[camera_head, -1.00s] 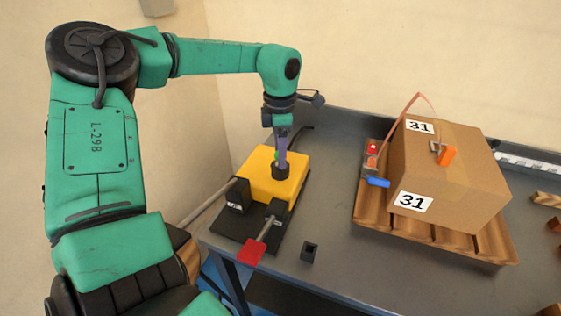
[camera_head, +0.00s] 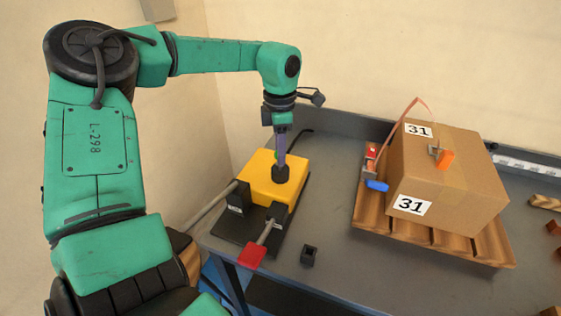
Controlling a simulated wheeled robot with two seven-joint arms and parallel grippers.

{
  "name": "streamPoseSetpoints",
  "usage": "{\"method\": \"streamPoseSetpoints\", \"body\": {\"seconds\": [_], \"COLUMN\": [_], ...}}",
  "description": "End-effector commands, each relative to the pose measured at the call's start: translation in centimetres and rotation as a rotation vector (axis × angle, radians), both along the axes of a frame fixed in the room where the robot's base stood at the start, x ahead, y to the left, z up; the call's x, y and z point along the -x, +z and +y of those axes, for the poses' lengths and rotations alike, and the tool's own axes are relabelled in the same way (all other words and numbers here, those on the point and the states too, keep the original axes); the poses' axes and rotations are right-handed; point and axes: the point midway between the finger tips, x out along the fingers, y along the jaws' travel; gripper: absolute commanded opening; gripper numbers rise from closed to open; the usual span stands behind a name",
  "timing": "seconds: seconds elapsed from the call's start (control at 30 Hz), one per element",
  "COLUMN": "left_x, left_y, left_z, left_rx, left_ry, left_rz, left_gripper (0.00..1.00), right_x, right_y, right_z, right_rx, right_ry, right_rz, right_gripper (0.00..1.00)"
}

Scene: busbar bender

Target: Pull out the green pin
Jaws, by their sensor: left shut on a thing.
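The busbar bender has a yellow block (camera_head: 259,190) on a black base, with a red-ended lever (camera_head: 252,256) at its front. My left gripper (camera_head: 281,164) points straight down over the top of the yellow block. It is shut on the green pin (camera_head: 276,155), of which only a small green bit shows beside the fingers. A black round collar (camera_head: 281,174) sits right under the fingertips on the block. Whether the pin is still seated in it is hidden. My right gripper is not in view.
The bender stands at the left end of a grey table (camera_head: 335,215). A small black square piece (camera_head: 309,255) lies in front of it. A cardboard box (camera_head: 445,185) marked 31 stands on a wooden pallet (camera_head: 440,240) at the right, with a strapping tool (camera_head: 375,180) beside it.

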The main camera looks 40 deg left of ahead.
Motion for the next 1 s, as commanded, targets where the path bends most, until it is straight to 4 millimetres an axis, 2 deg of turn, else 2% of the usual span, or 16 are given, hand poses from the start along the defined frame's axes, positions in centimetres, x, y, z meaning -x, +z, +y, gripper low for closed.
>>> {"method": "streamPoseSetpoints", "body": {"seconds": [0.63,1.0], "left_x": [0.0,0.0], "left_y": [2.6,2.9], "left_z": [0.0,0.0], "left_rx": [0.000,0.000], "left_ry": [0.000,0.000], "left_rz": [0.000,0.000], "left_gripper": [0.00,0.00], "right_x": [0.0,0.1], "right_y": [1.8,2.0], "right_z": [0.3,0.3], "right_rx": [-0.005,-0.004], "right_ry": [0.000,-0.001], "right_rz": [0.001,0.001], "right_gripper": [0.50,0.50]}}
